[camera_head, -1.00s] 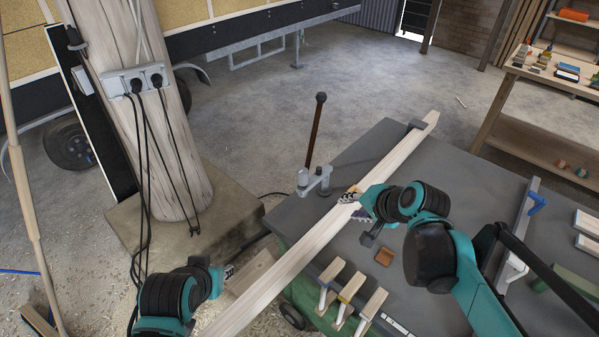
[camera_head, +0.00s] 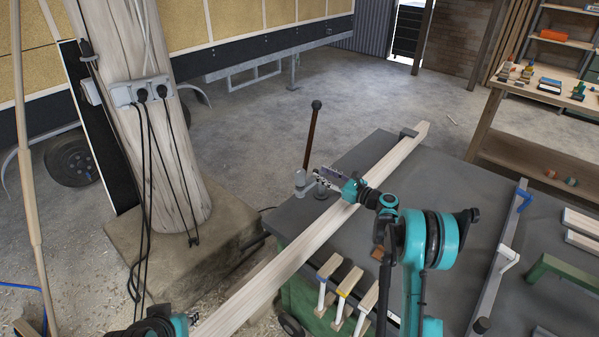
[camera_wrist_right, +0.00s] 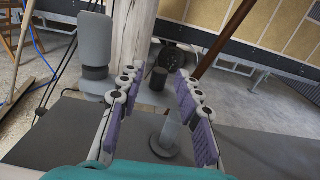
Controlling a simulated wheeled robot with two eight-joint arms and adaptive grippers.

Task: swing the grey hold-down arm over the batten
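The pale batten (camera_head: 335,215) lies diagonally across the grey bench top and overhangs its near left edge. The grey hold-down clamp (camera_head: 300,184) stands at the bench's left edge, beyond the batten; the right gripper partly hides its grey arm. In the right wrist view, a thick grey cylinder (camera_wrist_right: 95,45) is left of the fingers, and a grey round-footed post (camera_wrist_right: 166,138) is between them. My right gripper (camera_head: 320,174) is open at the clamp, its fingers apart on either side of that post. My left gripper (camera_head: 194,318) is at the bottom edge near the batten's near end, mostly cut off.
A brown lever with a dark knob (camera_head: 316,105) rises behind the clamp. A dark block (camera_head: 408,132) is by the batten's far end. Several wooden-handled tools (camera_head: 343,290) hang at the bench's front. A wooden post (camera_head: 150,150) with cables stands left. The bench's right has a long clamp (camera_head: 497,262).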

